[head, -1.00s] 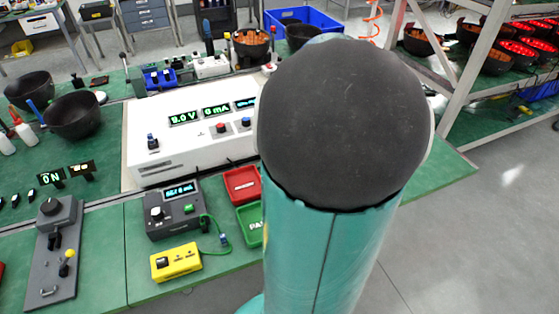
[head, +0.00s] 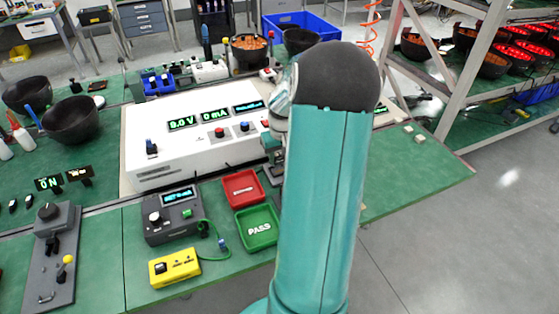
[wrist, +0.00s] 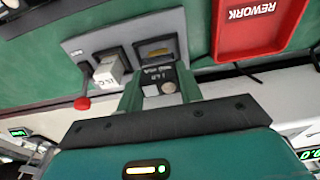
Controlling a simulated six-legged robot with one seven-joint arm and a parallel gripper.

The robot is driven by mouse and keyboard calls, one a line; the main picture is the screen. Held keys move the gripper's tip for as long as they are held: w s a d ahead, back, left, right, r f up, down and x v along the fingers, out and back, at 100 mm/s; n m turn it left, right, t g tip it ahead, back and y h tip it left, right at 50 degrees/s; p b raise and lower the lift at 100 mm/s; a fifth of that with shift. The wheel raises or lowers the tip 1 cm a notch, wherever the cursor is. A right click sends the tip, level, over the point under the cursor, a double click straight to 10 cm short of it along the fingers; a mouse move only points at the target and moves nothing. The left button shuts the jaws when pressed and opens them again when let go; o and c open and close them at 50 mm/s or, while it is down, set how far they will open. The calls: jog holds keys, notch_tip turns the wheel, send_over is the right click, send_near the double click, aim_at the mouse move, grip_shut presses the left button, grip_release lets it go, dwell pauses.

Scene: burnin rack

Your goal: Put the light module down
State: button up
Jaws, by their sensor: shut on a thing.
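My gripper (wrist: 160,90) shows in the wrist view, its two green fingers shut on the light module (wrist: 168,87). In the head view my arm hides the module and most of the gripper.
A red REWORK tray (head: 243,188) and green PASS tray (head: 257,228) lie left of my arm. A red-knobbed lever (wrist: 82,102) stands close to the gripper. The white power supply (head: 190,130) stands behind the trays. The bench's right part is mostly clear.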

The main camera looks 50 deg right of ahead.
jog(key=shift+f, duration=1)
jog(key=shift+s, duration=0.1)
jog(key=shift+f, duration=0.15)
jog(key=o, duration=1.1)
jog(key=shift+c, duration=0.2)
